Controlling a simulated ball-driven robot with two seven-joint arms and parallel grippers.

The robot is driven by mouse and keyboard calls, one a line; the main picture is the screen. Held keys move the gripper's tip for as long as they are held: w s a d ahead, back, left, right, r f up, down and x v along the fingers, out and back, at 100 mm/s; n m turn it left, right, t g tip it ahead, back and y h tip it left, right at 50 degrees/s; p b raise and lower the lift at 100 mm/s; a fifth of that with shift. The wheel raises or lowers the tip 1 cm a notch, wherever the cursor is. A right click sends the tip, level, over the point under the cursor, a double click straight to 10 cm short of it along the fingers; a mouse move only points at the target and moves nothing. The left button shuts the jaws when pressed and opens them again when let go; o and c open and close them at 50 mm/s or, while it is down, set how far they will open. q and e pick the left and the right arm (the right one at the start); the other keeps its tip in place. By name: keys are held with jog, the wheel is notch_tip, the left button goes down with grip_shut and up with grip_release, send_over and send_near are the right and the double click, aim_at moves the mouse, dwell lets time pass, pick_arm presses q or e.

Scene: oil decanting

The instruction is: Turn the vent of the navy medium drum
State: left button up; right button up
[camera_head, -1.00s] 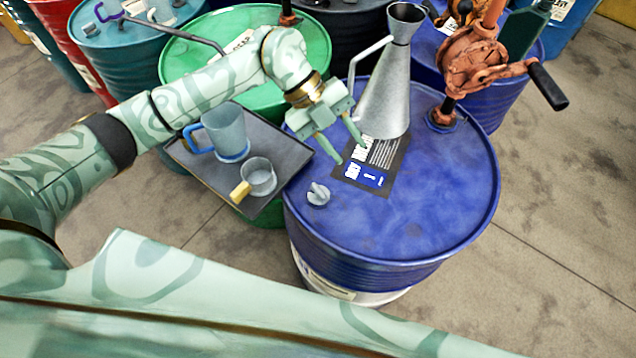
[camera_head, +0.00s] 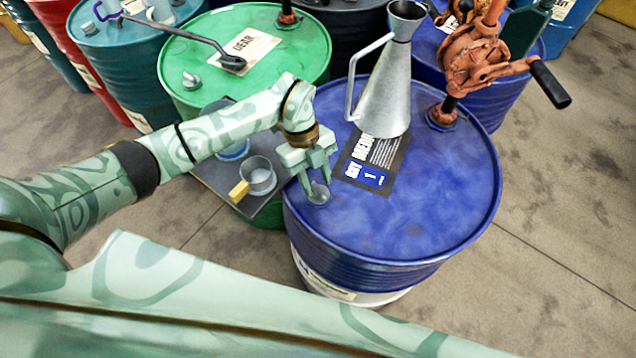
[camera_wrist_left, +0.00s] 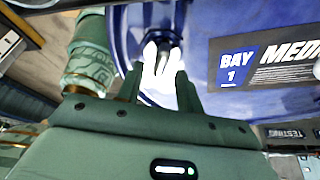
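The navy medium drum (camera_head: 420,205) stands in the middle of the head view, with a black and blue label (camera_head: 372,165) on its lid. Its vent (camera_head: 319,193) is a small grey cap near the lid's left edge. My left gripper (camera_head: 316,192) points down at the vent, its fingers apart on either side of it. In the left wrist view the vent (camera_wrist_left: 162,72) shows bright and pale between the fingertips, partly hidden by them. I cannot tell whether the fingers touch it. My right gripper is not in view.
A metal funnel can (camera_head: 385,95) stands on the drum beside the label. A rusty hand pump (camera_head: 470,65) rises at the lid's right. A tray with a small yellow-handled cup (camera_head: 258,178) lies left of the drum, and a green drum (camera_head: 310,55) stands behind.

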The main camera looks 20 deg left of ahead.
pick_arm(q)
jog(key=shift+x, duration=1)
jog(key=shift+r, duration=0.1)
grip_shut()
